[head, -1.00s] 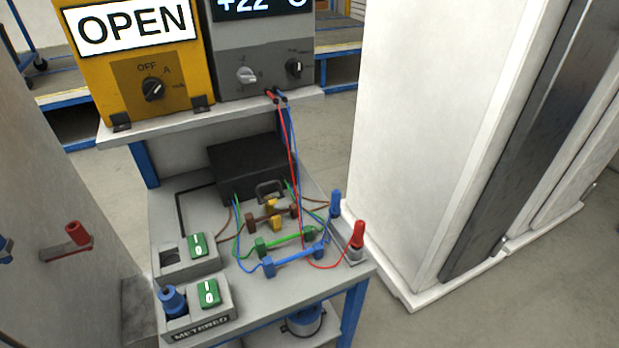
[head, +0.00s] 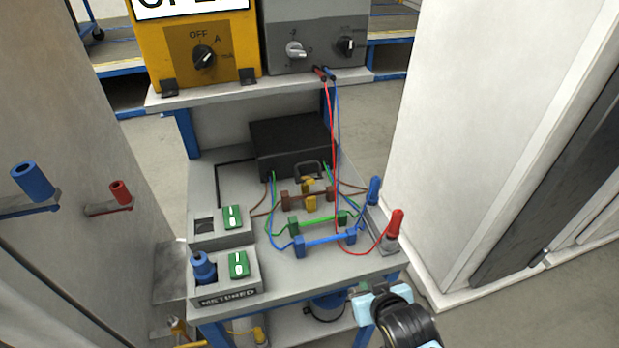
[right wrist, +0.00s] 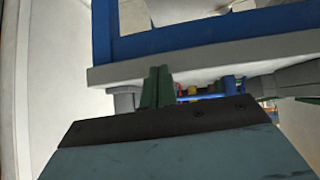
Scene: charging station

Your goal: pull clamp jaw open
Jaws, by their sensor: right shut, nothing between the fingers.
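A small yellow clamp (head: 309,195) sits at the brown conductor (head: 320,197) on the bench, in front of a dark handle (head: 309,168). I cannot tell whether its jaw is open or shut. My right gripper (head: 358,292) is at the bottom of the head view, in front of the bench's front edge and well apart from the clamp. In the right wrist view its green fingers (right wrist: 157,85) are shut together with nothing between them. The clamp cannot be made out in that view. My left gripper is out of view.
Green (head: 318,222) and blue (head: 325,241) conductors cross the bench nearer me. Blue (head: 374,190) and red (head: 395,224) probes stand at the right, with leads hanging across. Switch boxes (head: 225,285) are at the left. A white cabinet (head: 480,120) stands to the right.

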